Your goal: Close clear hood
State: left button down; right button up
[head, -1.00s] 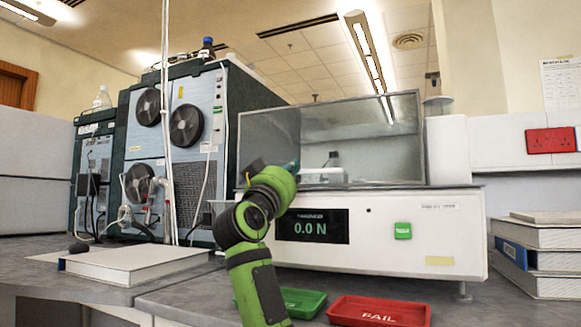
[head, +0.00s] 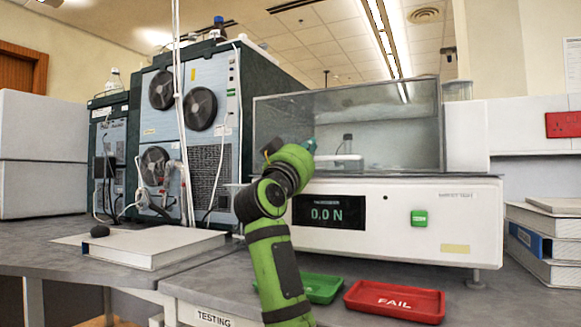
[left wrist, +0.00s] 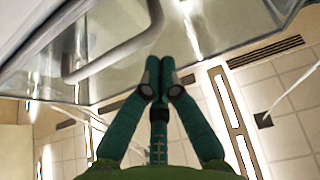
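The clear hood (head: 395,125) is a see-through box with dark edges on top of the white tester (head: 400,245). I cannot tell from the head view how far it is open. In the left wrist view a clear panel of the hood (left wrist: 190,45) spans the top, with a bent grey handle bar (left wrist: 118,45) at upper left. My left gripper (head: 311,146) is in front of the hood's lower left part. In the left wrist view its green fingers (left wrist: 160,64) meet at the tips with nothing seen between them, beside the bar. My right gripper is in neither view.
The tester's display (head: 329,213) reads 0.0 N, with a green button (head: 419,218) to its right. A green tray (head: 322,289) and a red FAIL tray (head: 394,301) lie in front. Binders (head: 550,240) stack at right; another (head: 155,247) lies left.

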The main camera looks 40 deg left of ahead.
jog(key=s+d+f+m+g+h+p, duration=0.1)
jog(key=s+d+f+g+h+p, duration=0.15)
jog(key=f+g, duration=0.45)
pick_arm(q)
jog(key=f+b+v, duration=0.1)
jog(key=b+v, duration=0.1)
jog(key=v, duration=0.7)
jog(key=shift+w, duration=0.25)
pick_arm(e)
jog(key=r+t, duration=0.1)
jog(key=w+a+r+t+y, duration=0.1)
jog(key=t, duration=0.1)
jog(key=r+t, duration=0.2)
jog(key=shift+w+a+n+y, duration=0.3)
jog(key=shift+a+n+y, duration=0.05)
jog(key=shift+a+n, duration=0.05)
